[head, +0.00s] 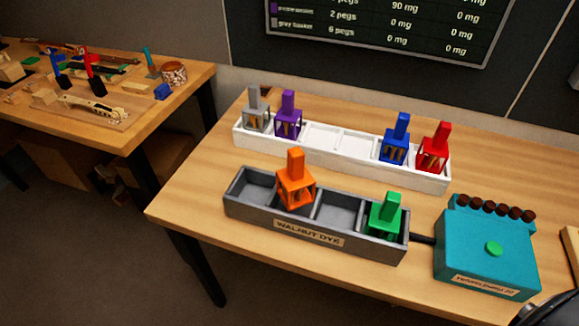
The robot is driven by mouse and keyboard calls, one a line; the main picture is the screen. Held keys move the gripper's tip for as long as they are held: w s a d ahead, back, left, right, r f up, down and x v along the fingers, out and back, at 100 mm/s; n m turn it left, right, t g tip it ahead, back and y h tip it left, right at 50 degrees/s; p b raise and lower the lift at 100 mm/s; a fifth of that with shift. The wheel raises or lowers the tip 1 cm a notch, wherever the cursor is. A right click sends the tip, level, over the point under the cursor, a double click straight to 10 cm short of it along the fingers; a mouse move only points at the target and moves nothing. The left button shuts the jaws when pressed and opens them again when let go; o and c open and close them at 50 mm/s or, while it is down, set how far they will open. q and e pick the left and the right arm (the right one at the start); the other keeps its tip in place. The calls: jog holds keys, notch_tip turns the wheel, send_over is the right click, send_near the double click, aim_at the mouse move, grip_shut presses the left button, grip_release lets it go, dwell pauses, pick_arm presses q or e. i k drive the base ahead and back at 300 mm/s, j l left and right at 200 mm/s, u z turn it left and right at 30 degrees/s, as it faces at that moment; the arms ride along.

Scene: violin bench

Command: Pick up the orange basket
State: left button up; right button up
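The orange basket (295,190), with its tall orange handle upright, is at the grey tray (309,233) labelled "WALNUT DYE". It is at the second compartment from the left; I cannot tell whether it rests on the floor of that compartment. Nothing holds it. A dark rounded part at the bottom right corner may belong to my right arm, but no fingertips show. My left gripper is not in view.
A green basket (385,217) sits in the grey tray's right end. Behind, a white tray (440,182) holds grey (256,112), purple (288,118), blue (395,145) and red (434,150) baskets. A teal box (485,255) stands right. The bench's left front corner is clear.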

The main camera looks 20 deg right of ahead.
aim_at(294, 179)
jog(key=i+j+z, duration=0.1)
jog(key=j+z, duration=0.15)
jog(key=z, duration=0.15)
jog(key=j+z, duration=0.2)
jog(key=z, duration=0.15)
jog(key=j+z, duration=0.4)
jog(key=i+l, duration=0.05)
jog(key=l, duration=0.05)
